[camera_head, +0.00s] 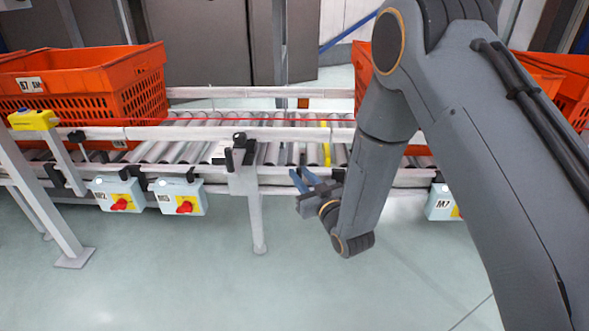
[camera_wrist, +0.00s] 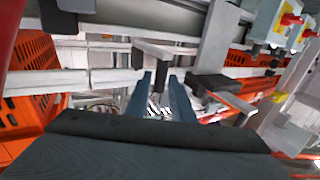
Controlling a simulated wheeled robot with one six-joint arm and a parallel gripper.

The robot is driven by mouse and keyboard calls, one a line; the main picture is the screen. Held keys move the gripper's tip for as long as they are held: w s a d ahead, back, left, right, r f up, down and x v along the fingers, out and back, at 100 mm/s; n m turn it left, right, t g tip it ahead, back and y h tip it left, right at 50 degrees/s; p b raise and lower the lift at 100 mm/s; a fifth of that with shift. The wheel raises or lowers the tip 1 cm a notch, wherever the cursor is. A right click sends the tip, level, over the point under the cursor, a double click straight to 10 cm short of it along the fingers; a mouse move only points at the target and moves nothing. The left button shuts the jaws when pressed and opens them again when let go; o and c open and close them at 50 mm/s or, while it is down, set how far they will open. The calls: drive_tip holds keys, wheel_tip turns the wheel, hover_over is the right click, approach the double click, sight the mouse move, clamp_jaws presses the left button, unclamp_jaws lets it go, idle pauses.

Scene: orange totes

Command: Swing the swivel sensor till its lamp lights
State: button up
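My gripper (camera_head: 301,173) is in front of the near conveyor rail, right of a white post. Its two blue fingers are apart with nothing between them; they also show in the wrist view (camera_wrist: 162,82). A small black device (camera_head: 240,148) on a bracket atop the post, left of my gripper, may be the swivel sensor; I cannot tell for certain. In the wrist view a dark block on a bracket (camera_wrist: 213,88) is just right of the fingers, apart from them. No lit lamp can be made out on either.
Orange totes stand on the roller conveyor (camera_head: 185,140), one at left (camera_head: 90,92), others behind my arm. A thin red line runs along the conveyor. Switch boxes (camera_head: 118,194) with red knobs hang below the rail. A yellow-topped post (camera_head: 33,119) stands at left. The floor in front is clear.

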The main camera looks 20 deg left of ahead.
drive_tip(key=shift+b+x, duration=0.7)
drive_tip(key=shift+x, duration=2)
clamp_jaws()
drive_tip(key=shift+d, duration=0.1)
